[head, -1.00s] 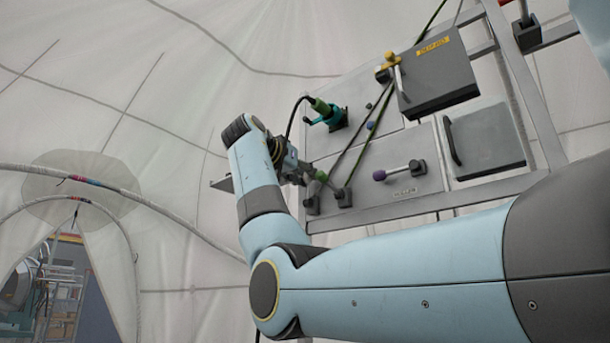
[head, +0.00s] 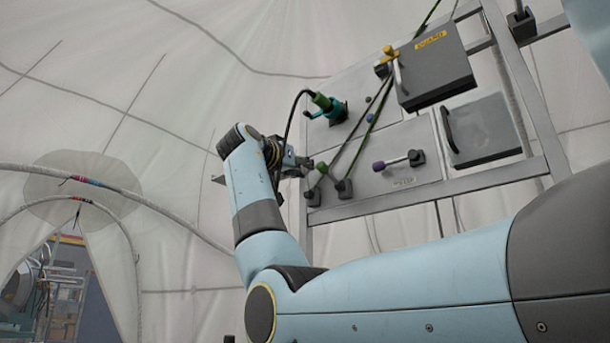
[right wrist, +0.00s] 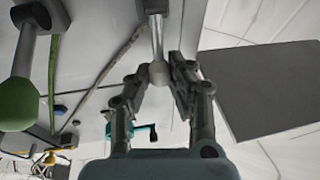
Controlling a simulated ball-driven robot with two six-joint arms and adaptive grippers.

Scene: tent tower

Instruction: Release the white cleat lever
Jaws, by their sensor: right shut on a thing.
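The white cleat lever shows in the right wrist view as a metal rod with a pale ball knob (right wrist: 159,74). My right gripper (right wrist: 160,78) has its two fingers around the knob and is shut on it. In the head view my right gripper (head: 298,163) is at the left edge of the panel, and the white knob is hidden there. A green-knobbed lever (right wrist: 18,103) stands beside it, left in the right wrist view. It also shows in the head view (head: 321,168), just right of the gripper. My left gripper is in neither view.
The metal-framed panel (head: 416,129) carries a purple-knobbed lever (head: 379,166), a teal winch with a green handle (head: 336,112), a yellow-knobbed lever (head: 389,51) and grey boxes (head: 436,68). Ropes run close to the levers. A dark plate (right wrist: 262,95) lies right of the fingers.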

